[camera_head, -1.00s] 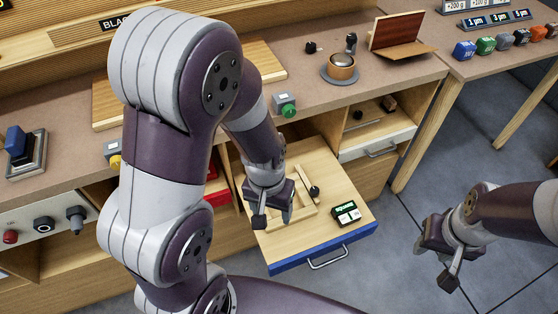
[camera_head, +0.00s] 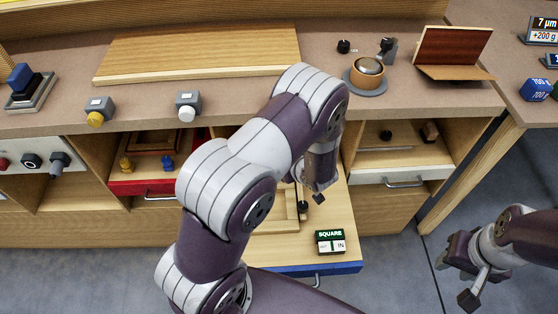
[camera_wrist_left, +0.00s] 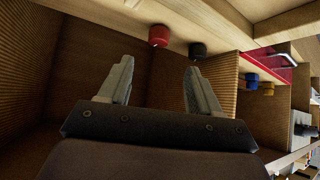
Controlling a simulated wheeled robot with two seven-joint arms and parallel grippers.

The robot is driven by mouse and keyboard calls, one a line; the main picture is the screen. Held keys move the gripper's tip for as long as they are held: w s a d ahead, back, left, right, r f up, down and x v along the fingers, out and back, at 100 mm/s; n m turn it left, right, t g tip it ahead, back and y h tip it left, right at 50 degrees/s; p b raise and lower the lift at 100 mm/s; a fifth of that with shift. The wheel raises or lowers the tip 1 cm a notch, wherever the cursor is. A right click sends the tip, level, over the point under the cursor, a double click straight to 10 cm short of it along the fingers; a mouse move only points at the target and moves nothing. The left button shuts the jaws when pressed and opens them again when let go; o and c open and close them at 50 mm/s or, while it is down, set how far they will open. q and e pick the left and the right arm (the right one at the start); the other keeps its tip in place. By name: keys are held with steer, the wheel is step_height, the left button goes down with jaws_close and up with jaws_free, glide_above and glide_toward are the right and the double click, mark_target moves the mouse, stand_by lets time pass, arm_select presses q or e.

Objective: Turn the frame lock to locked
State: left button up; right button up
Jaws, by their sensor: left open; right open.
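A black knob (camera_head: 303,207) stands in the open blue-fronted drawer (camera_head: 300,268), beside a light wooden frame (camera_head: 291,222). I cannot read whether this knob is the frame lock or how it is set. A small display (camera_head: 330,241) in the drawer reads SQUARE, with IN below. My left gripper (camera_wrist_left: 160,66) is open and empty in the left wrist view. A red knob (camera_wrist_left: 158,35) and a black knob (camera_wrist_left: 196,50) show beyond its fingertips. In the head view my left arm hides part of the drawer. My right gripper (camera_head: 455,280) is open and empty, right of the drawer.
A red drawer (camera_head: 145,187) with yellow and blue pegs stands open on the left. A white drawer (camera_head: 400,172) is on the right. The worktop holds a wooden board (camera_head: 200,55), button boxes and a round pot (camera_head: 367,72). Floor near my right gripper is clear.

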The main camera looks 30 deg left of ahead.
arm_select(q)
steer(key=b+x, duration=0.1)
steer(key=x, duration=0.8)
steer(key=shift+w+a+f+b, duration=0.1)
steer(key=shift+w+f+b, duration=0.2)
steer(key=shift+b, duration=0.05)
steer(key=c, duration=1)
steer(key=shift+c, duration=0.2)
